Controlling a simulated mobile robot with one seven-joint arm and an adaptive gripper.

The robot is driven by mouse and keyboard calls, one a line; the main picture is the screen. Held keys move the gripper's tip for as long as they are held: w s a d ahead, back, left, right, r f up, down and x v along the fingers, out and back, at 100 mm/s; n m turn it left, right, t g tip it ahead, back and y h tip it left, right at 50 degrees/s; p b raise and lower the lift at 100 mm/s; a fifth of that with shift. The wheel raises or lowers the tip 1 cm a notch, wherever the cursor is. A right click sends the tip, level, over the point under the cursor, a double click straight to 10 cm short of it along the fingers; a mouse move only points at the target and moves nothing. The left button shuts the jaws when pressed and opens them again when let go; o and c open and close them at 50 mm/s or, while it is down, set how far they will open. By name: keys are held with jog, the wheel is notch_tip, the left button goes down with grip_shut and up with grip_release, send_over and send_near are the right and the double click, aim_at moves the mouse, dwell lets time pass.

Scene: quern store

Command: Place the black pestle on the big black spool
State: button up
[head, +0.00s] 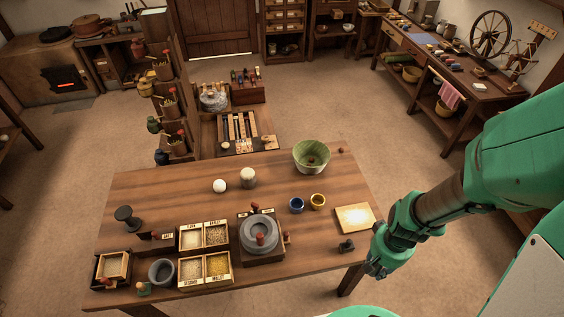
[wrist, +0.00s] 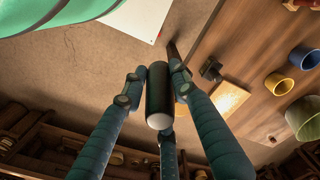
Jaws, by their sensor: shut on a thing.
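My gripper (head: 376,262) is at the right end of the table, off its edge in the head view. In the wrist view my gripper (wrist: 157,90) is shut on the black pestle (wrist: 158,88), a dark cylinder with a pale rounded end. The pestle cannot be made out in the head view. The big black spool (head: 127,217) stands upright on the table's left part, far from my gripper. A smaller black spool (head: 346,246) is near my gripper at the right edge; it also shows in the wrist view (wrist: 211,70).
A pale square board (head: 355,218), blue cup (head: 296,205), yellow cup (head: 318,201) and green bowl (head: 311,156) stand on the right half. A quern (head: 260,236), grain boxes (head: 204,252) and grey mortar (head: 162,271) line the front. Bare wood surrounds the big spool's far side.

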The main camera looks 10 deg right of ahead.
notch_tip(320, 180, up, 6)
jog(key=w+a+r+n+p, duration=0.15)
jog(key=w+a, duration=0.25)
jog(key=w, duration=0.6)
jog(key=w+a+r+n+p, duration=0.1)
jog(key=w+a+r, duration=0.25)
jog(key=w, duration=0.65)
jog(key=w+a+n+p, duration=0.1)
jog(key=w+a, duration=0.5)
jog(key=a, duration=0.4)
jog(key=w+a+n+p, duration=0.1)
jog(key=w+a+n, duration=0.1)
jog(key=w+a, duration=0.65)
jog(key=a+f+n+p, duration=0.1)
jog(key=a+f+n, duration=0.1)
jog(key=a, duration=2.2)
jog(key=s+a+f+n+p, duration=0.1)
jog(key=s+a+f, duration=0.15)
jog(key=a, duration=0.85)
jog(key=s+a+f+n+p, duration=0.1)
jog(key=s+a, duration=0.2)
jog(key=a, duration=0.8)
jog(key=shift+d+f, duration=0.1)
jog(key=shift+f, duration=2.25)
